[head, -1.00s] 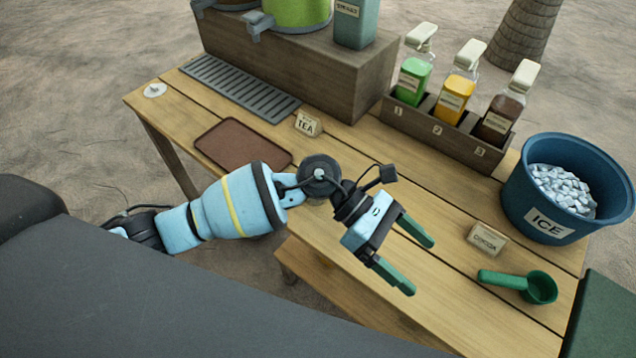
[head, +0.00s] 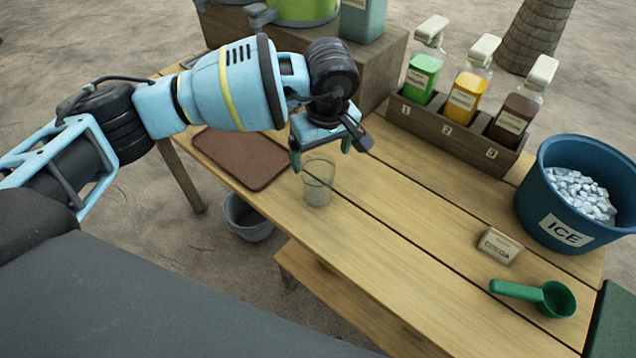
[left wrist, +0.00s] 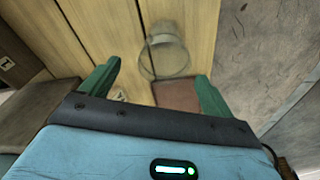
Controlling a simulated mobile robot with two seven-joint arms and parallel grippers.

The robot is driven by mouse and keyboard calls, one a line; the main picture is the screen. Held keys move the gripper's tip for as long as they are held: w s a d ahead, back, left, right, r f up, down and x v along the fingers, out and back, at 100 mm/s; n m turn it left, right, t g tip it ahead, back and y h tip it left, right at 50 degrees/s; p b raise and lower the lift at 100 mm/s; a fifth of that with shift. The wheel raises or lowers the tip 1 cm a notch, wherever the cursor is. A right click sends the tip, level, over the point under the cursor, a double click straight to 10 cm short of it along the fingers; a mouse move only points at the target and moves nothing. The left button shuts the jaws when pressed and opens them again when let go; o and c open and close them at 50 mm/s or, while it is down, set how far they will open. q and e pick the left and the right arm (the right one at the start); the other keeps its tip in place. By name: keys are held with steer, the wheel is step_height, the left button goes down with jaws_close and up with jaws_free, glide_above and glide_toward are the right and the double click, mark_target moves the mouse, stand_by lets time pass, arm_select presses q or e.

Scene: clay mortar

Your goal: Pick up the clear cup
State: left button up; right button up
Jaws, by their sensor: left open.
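The clear cup (head: 318,182) stands upright on the wooden table in the head view, just right of the brown tray. My left gripper (head: 320,158) is open, pointing down, with its green fingers above and beside the cup's rim. In the left wrist view, the cup (left wrist: 163,52) shows beyond the open fingertips (left wrist: 158,80), between their lines, with nothing held. It cannot be told whether a finger touches the cup. My right gripper is in neither view.
The brown tray (head: 241,157) lies left of the cup. A syrup rack (head: 450,132) stands at the back right, an ice bucket (head: 575,195) at the far right. A cocoa sign (head: 498,246) and green scoop (head: 545,296) lie front right. The table between is clear.

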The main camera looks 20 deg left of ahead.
mark_target(317, 163)
arm_select(q)
steer(key=shift+a+f, duration=0.25)
steer(key=shift+f, duration=1.65)
steer(key=shift+a+f, duration=0.2)
steer(key=shift+f, duration=1.65)
steer(key=shift+c, duration=0.3)
steer(key=c, duration=1)
steer(key=shift+r, duration=0.15)
steer(key=shift+r, duration=0.55)
step_height(317, 163, up, 2)
steer(key=shift+r, duration=0.2)
steer(key=shift+s+a+r+b, duration=0.15)
steer(key=shift+s+a+r, duration=0.05)
steer(key=shift+s+a, duration=1.7)
steer(key=shift+s+a+r+b, duration=0.1)
steer(key=shift+s+a+r, duration=0.15)
steer(key=shift+s+a, duration=1.65)
steer(key=shift+s+a+r+b, duration=0.15)
steer(key=shift+s+a+r, duration=0.05)
steer(key=shift+s+a, duration=1.65)
